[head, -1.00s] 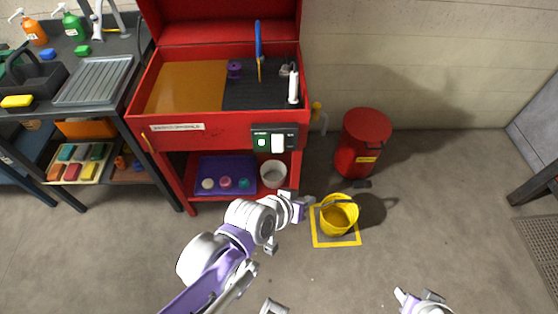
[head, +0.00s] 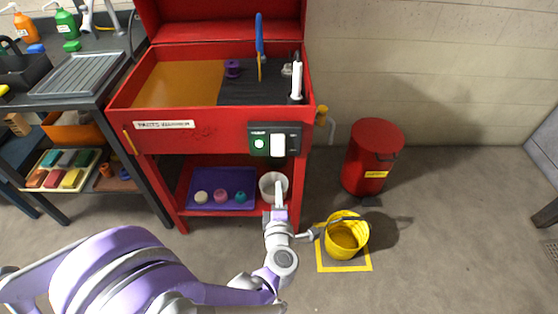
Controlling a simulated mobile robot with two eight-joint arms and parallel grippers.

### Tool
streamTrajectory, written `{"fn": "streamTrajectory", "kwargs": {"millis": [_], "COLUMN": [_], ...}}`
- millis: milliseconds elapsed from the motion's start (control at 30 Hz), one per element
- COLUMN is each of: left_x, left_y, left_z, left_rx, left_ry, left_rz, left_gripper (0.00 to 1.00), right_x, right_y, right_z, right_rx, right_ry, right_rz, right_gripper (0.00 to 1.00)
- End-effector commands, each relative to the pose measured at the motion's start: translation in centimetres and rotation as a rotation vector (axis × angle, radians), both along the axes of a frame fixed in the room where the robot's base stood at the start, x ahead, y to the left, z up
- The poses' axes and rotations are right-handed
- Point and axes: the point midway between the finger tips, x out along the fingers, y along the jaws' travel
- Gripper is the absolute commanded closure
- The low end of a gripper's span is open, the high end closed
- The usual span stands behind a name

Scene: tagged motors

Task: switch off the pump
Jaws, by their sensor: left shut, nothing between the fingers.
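The parts washer is a red cabinet (head: 225,123) with its lid raised. On the right of its front is a dark switch box (head: 293,139). The box carries a round green button (head: 259,144) on the left and a white rectangular switch or plate (head: 278,145) on the right; their lettering is too small to read. My left gripper (head: 279,187) is shut and empty. It points up in front of the lower shelf, below the switch box in the picture and apart from it, overlapping the white bucket. My right gripper is out of view.
A purple tray (head: 218,206) and a white bucket (head: 267,182) stand on the lower shelf. A yellow bucket (head: 345,240) stands on a yellow-marked floor square. A red bin (head: 372,150) is by the wall. A brush (head: 259,35) stands upright in the basin.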

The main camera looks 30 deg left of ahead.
Motion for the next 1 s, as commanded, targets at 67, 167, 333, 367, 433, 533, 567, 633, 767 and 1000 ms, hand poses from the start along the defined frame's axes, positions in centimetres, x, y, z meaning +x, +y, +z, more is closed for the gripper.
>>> {"fn": "streamTrajectory", "kwargs": {"millis": [67,167,333,367,433,533,567,633,767,1000], "left_x": [0.2,0.9,3.4,4.0,5.3,7.1,7.7,8.8,10.4,11.8], "left_y": [0.1,0.6,2.2,2.6,3.4,4.5,4.8,5.5,6.4,7.2], "left_z": [0.0,-0.2,-0.7,-0.8,-1.1,-1.4,-1.5,-1.7,-2.0,-2.2], "left_rx": [0.001,0.002,0.003,0.003,0.003,0.003,0.003,0.002,0.002,0.002], "left_ry": [0.001,0.0,0.0,0.001,0.001,0.0,0.0,0.0,0.0,0.0], "left_rz": [0.0,0.003,0.003,0.005,0.004,0.003,0.003,0.002,0.0,-0.001], "left_gripper": [1.0,1.0,1.0,1.0,1.0,1.0,1.0,1.0,1.0,1.0], "right_x": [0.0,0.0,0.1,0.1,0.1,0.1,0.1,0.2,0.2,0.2], "right_y": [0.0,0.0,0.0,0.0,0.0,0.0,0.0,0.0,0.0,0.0], "right_z": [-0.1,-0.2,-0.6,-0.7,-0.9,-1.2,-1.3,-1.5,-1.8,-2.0], "right_rx": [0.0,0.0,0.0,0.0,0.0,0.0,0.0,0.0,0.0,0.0], "right_ry": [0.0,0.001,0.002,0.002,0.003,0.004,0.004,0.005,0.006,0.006], "right_rz": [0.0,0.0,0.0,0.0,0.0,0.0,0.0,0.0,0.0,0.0], "right_gripper": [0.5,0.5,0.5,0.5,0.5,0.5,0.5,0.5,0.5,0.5]}}
